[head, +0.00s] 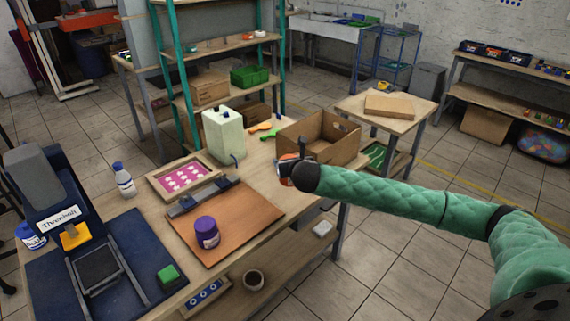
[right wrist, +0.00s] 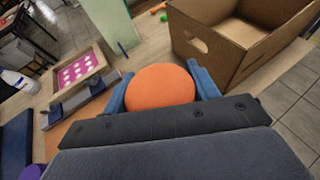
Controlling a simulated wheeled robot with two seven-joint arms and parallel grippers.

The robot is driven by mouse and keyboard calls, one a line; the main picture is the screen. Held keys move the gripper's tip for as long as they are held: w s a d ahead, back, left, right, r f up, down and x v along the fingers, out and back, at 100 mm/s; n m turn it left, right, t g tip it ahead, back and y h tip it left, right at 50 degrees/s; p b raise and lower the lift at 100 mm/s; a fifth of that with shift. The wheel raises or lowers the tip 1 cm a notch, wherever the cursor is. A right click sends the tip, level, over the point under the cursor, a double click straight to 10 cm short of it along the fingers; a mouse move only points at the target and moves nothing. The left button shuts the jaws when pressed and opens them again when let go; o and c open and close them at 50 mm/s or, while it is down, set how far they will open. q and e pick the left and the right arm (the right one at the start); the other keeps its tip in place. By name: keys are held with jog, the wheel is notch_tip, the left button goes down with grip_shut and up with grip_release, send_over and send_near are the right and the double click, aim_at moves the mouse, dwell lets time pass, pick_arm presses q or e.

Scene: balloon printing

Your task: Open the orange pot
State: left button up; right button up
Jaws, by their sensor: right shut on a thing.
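The orange pot shows its round orange top (right wrist: 160,86) between the two blue fingers of my right gripper (right wrist: 162,82) in the right wrist view. In the head view my right gripper (head: 292,171) is over the right side of the workbench, near the cardboard box, and only a small patch of orange (head: 287,157) shows beside it. My right gripper is shut on the pot. The gripper hides the pot's body, and I cannot tell whether lid and pot are apart. My left gripper is not in view.
An open cardboard box (head: 345,143) is just behind my right gripper. A purple pot (head: 206,232) stands on the brown board (head: 250,207). A pale green canister (head: 222,135), a pink-screened frame (head: 160,190) and a blue press (head: 60,215) occupy the bench.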

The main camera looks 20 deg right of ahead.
jog(key=o, duration=0.4)
jog(key=c, duration=0.7)
jog(key=shift+n+y, duration=0.3)
jog(key=shift+y, duration=0.1)
jog(key=r, duration=0.2)
jog(key=a+r, duration=0.1)
jog(key=r, duration=0.1)
jog(key=s+a+r, duration=0.1)
jog(key=r, duration=0.1)
jog(key=shift+a, duration=0.2)
jog(key=s+a+f, duration=0.4)
jog(key=s+a, duration=0.6)
jog(key=s+a+f, duration=0.2)
jog(key=s+f, duration=0.5)
jog(key=f, duration=0.3)
jog(key=shift+s+n+y, duration=0.15)
jog(key=shift+n+y, duration=0.25)
